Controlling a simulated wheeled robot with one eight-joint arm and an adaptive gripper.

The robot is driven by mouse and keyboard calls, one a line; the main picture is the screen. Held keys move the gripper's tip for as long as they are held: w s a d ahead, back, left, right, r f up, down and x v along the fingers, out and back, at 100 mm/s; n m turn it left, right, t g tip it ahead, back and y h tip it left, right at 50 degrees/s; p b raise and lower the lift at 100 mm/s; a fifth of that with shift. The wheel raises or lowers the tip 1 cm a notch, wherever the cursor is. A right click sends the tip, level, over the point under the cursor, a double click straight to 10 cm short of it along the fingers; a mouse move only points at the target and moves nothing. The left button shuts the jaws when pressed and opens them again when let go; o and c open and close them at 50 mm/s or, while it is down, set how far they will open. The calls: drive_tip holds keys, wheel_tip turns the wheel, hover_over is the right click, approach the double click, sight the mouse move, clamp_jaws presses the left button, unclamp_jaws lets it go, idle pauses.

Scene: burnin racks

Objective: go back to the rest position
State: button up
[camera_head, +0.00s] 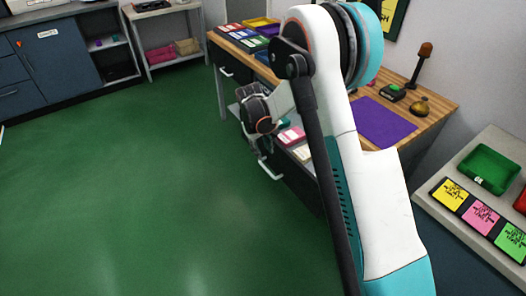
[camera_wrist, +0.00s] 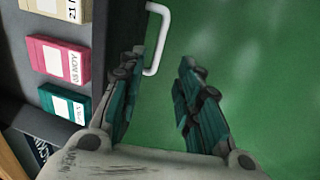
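My gripper (camera_wrist: 162,62) is open and empty in the wrist view, its two fingers apart with green floor between them. It hangs beside an open drawer (camera_wrist: 20,88) whose white handle (camera_wrist: 158,38) shows just past the left fingertip. I cannot tell whether the finger touches the handle. In the head view my arm is bent out in front of the wooden workbench (camera_head: 440,98), with the wrist low near the open drawer. The fingers cannot be made out there.
The drawer holds a cream box (camera_wrist: 66,8), a red box (camera_wrist: 58,60) and a teal box (camera_wrist: 64,102). A purple mat (camera_head: 385,122) and a brass-coloured object (camera_head: 421,107) lie on the bench. A side table with a green tray (camera_head: 488,167) stands right. Floor at left is clear.

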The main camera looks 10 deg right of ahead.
idle(0.3)
drive_tip(key=s+d+r+m+t+y, duration=0.1)
drive_tip(key=s+r+t, duration=0.1)
drive_tip(key=s+r, duration=0.7)
drive_tip(key=s+d+r+m+t, duration=0.1)
drive_tip(key=s+r, duration=0.4)
drive_tip(key=r, duration=0.8)
drive_tip(key=s+r+m+t+y, duration=0.1)
drive_tip(key=s+r+m+t, duration=0.1)
drive_tip(key=s, duration=1.8)
drive_tip(key=shift+d+r+t, duration=0.15)
drive_tip(key=shift+r+t, duration=0.45)
drive_tip(key=shift+t, duration=0.1)
drive_tip(key=shift+s, duration=0.1)
